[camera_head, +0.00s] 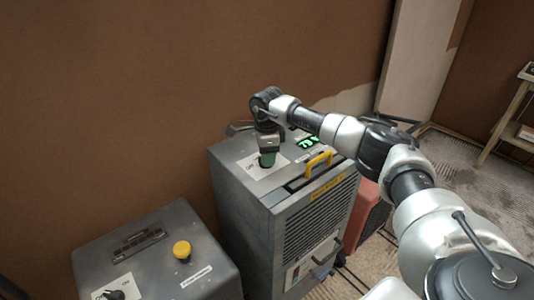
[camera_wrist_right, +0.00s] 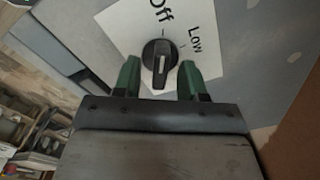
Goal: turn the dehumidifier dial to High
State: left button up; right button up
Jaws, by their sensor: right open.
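The dehumidifier (camera_head: 238,205) is a grey metal box with a side grille, standing by the brown wall. Its dial (camera_wrist_right: 160,52), a black round knob with a raised grip, sits on a white label (camera_wrist_right: 118,22) reading "Off" and "Low" in the right wrist view; no "High" is visible there. The grip runs roughly up and down in that view, with a pale mark on it. My right gripper (camera_wrist_right: 160,62) is open, its green fingers on either side of the dial; contact is unclear. In the head view the right gripper (camera_head: 267,158) points down over the label and hides the dial. My left gripper is out of view.
The dehumidifier's top also has a green lit display (camera_head: 308,142) and a yellow handle (camera_head: 318,163). A second grey box (camera_head: 145,270) with a yellow button (camera_head: 181,249) and its own black knob (camera_head: 113,295) stands at the lower left.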

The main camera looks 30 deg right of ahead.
grip_shut()
